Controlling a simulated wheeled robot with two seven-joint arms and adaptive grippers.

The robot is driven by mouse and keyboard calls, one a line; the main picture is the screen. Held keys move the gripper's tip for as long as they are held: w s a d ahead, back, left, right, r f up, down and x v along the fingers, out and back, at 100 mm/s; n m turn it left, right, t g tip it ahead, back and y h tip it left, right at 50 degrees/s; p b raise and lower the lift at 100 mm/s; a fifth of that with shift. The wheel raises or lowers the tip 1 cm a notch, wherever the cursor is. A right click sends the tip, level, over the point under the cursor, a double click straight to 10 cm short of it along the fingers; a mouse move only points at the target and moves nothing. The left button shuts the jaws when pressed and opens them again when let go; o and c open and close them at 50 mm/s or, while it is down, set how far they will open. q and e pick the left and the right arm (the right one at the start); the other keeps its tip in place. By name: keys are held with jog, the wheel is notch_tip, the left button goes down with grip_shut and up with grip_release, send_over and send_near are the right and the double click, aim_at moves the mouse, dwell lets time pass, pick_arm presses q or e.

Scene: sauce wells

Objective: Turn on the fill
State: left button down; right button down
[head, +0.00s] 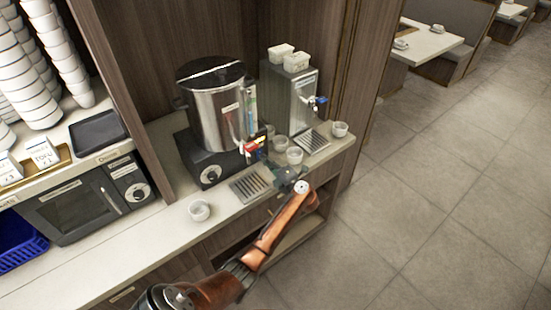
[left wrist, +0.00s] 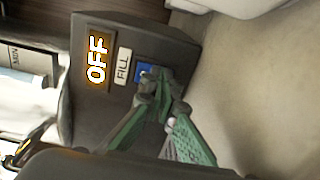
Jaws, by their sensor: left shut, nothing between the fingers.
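In the left wrist view a dark box (left wrist: 120,40) carries a lit amber OFF sign (left wrist: 97,60), a white FILL label (left wrist: 123,66) and a blue switch (left wrist: 139,70). My left gripper (left wrist: 155,78) is shut and empty, its green-sided fingers at the blue switch and partly covering it. I cannot tell whether the tips touch or press it. In the head view my left gripper (head: 287,177) is at the counter's front edge, before the steel urn and the steel dispenser. The switch box cannot be made out clearly there. My right gripper is not in view.
The steel urn (head: 218,112) on its black base and the steel dispenser (head: 290,100) stand close behind. Small cups (head: 199,209) (head: 340,129) stand on the counter, with others (head: 294,155) near the gripper. A drip tray (head: 250,186) lies left. The floor at right is free.

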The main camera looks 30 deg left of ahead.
pick_arm(q)
jog(key=shift+s+a+f, duration=0.1)
jog(key=shift+s+f, duration=0.1)
jog(key=shift+f, duration=0.1)
jog(key=shift+s+a+f, duration=0.2)
jog(key=shift+a+f, duration=0.05)
jog(key=shift+f, duration=0.25)
jog(key=shift+s+d+f, duration=0.1)
jog(key=shift+d+f, duration=0.05)
jog(key=shift+d, duration=0.4)
jog(key=v, duration=0.2)
jog(key=r+v, duration=0.1)
jog(key=v, duration=0.3)
jog(key=shift+w+d+r, duration=0.15)
jog(key=shift+w+d, duration=0.05)
jog(key=shift+w, duration=0.1)
jog(key=shift+s+d+r, duration=0.2)
jog(key=shift+d+r, duration=0.1)
jog(key=shift+d, duration=0.2)
